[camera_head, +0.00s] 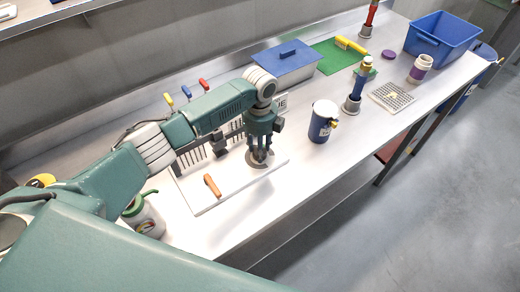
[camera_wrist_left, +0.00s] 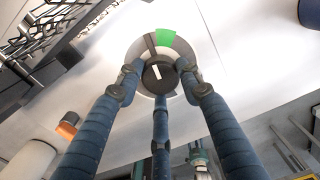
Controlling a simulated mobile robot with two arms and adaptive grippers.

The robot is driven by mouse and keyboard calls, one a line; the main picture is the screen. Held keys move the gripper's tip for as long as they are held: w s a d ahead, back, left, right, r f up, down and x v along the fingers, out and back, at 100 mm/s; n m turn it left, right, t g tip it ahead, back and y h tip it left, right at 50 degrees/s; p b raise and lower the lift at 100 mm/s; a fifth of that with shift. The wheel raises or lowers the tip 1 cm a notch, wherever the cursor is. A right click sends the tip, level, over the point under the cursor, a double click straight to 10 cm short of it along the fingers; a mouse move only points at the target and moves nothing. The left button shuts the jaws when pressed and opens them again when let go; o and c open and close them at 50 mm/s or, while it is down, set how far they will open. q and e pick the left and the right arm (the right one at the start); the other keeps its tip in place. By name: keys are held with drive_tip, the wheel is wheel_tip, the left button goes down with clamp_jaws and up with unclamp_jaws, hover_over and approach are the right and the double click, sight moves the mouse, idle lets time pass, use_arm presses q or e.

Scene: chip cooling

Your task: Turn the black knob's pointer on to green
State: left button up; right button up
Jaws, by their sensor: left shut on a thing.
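The black knob (camera_wrist_left: 158,82) sits in the middle of a round dial (camera_wrist_left: 134,50) in the left wrist view. A short white pointer mark on its top points up and slightly left in that view. The green sector (camera_wrist_left: 165,37) is at the dial's upper edge, slightly right of the mark's line, with a dark bar beside it on the left. My left gripper (camera_wrist_left: 160,76) has its three blue fingers closed around the knob. In the head view my left gripper (camera_head: 261,150) points down over the dial (camera_head: 251,163) and mostly hides the knob.
The dial is on a white panel (camera_head: 205,205) with an orange handle (camera_head: 212,185). A dark rack (camera_head: 190,157) stands behind. The front right bench surface is clear.

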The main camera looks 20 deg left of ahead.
use_arm(q)
drive_tip(key=m, duration=0.2)
drive_tip(key=m+b, duration=0.1)
drive_tip(key=m, duration=0.1)
drive_tip(key=shift+w+a+r, duration=0.1)
drive_tip(key=shift+w+a, duration=0.1)
drive_tip(key=shift+a, duration=0.05)
drive_tip(key=shift+m, duration=0.4)
drive_tip(key=shift+w+r, duration=0.15)
drive_tip(key=o, duration=1.1)
drive_tip(key=shift+o, duration=0.2)
drive_tip(key=shift+f, duration=0.2)
